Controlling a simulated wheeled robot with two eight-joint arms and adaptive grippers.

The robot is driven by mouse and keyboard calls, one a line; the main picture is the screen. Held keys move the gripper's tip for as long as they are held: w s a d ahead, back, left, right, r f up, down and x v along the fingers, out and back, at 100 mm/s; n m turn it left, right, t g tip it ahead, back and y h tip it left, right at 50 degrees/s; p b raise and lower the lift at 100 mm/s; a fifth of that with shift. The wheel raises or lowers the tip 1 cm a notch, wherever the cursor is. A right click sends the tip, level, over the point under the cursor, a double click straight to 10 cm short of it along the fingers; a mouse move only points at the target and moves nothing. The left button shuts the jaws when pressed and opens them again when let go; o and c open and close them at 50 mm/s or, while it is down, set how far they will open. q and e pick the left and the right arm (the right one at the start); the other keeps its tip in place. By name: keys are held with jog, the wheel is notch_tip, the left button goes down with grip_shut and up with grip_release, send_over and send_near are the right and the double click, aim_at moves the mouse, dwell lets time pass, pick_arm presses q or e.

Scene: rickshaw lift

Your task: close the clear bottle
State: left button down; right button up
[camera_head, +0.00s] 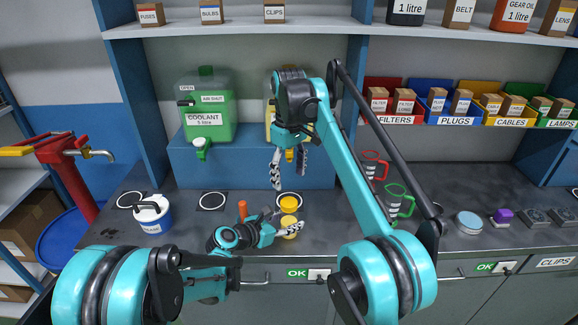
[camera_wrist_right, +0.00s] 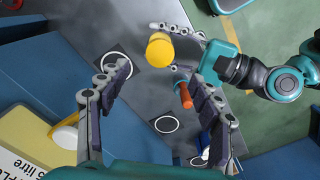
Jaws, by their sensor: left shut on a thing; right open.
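The clear bottle (camera_head: 289,222) looks yellow and stands at the bench front, with a yellow cap-like top (camera_head: 288,203) showing above its lower part. I cannot tell whether that top is seated. In the right wrist view the bottle shows as a yellow cylinder (camera_wrist_right: 160,52) beyond my open fingers. My left gripper (camera_head: 287,228) is shut on the bottle from the left; its fingers also show in the right wrist view (camera_wrist_right: 180,48). My right gripper (camera_head: 288,178) is open and empty, above and behind the bottle, pointing down; its fingers frame the right wrist view (camera_wrist_right: 152,85).
An orange-handled tool (camera_head: 243,210) stands close behind my left gripper. A blue-and-white canister (camera_head: 152,214) is at the left. Green coolant container (camera_head: 208,112) sits on the blue shelf. A ringed mat (camera_head: 213,201) is bare.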

jog(key=shift+r, duration=1.6)
pick_arm(q)
jog(key=c, duration=0.7)
grip_release()
jog(key=v, duration=1.2)
pick_arm(e)
jog(key=shift+d, duration=0.1)
